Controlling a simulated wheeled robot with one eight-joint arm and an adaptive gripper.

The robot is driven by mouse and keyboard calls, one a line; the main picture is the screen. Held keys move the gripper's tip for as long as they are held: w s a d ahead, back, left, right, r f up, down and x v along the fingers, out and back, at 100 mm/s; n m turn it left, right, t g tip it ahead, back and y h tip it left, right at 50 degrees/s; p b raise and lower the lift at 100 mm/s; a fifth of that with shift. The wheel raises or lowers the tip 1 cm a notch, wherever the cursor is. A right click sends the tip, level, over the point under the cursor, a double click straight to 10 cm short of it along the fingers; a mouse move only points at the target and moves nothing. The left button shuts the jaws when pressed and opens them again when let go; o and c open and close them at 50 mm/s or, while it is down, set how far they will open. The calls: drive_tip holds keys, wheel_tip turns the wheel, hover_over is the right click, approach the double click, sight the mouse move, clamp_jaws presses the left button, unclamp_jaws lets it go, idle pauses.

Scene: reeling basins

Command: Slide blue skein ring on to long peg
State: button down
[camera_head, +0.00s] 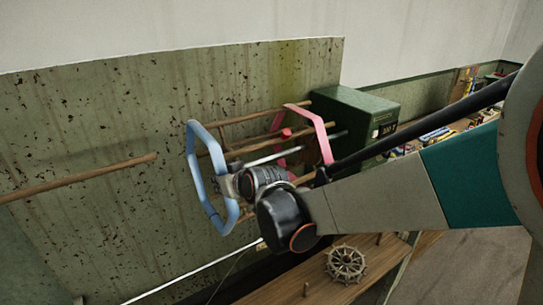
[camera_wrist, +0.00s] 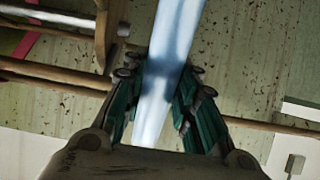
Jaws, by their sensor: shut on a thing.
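The blue skein ring (camera_head: 190,145) is a large, many-sided loop, held up near the middle of the head view. My gripper (camera_head: 230,186) is shut on its right side. In the wrist view the pale blue bar of the ring (camera_wrist: 178,35) runs up between the green fingers of my gripper (camera_wrist: 162,85). A long brown wooden peg (camera_head: 80,180) reaches in from the left edge of the head view. Its free end stops left of the ring, apart from it in the picture. I cannot tell their depth difference.
Wooden bars (camera_head: 250,116) and a pink ring (camera_head: 320,135) are behind and right of the blue ring, by a dark green box (camera_head: 355,118). A spoked wheel (camera_head: 346,264) lies on the wooden bench (camera_head: 285,291) below. A speckled green panel (camera_head: 90,110) stands behind.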

drive_tip(key=shift+s+a, duration=0.15)
drive_tip(key=shift+s, duration=0.1)
drive_tip(key=s+a, duration=0.3)
drive_tip(key=a, duration=0.2)
drive_tip(key=shift+s+a, duration=0.35)
drive_tip(key=shift+s, duration=0.05)
idle(0.3)
drive_tip(key=s+a, duration=0.3)
drive_tip(key=a, duration=0.2)
drive_tip(key=shift+s+a+r, duration=0.35)
drive_tip(key=shift+s+a, duration=0.05)
idle(0.7)
drive_tip(key=shift+a+b, duration=0.1)
drive_tip(key=shift+b, duration=0.2)
drive_tip(key=s+a, duration=0.4)
drive_tip(key=a, duration=0.1)
drive_tip(key=shift+a, duration=0.4)
idle(0.3)
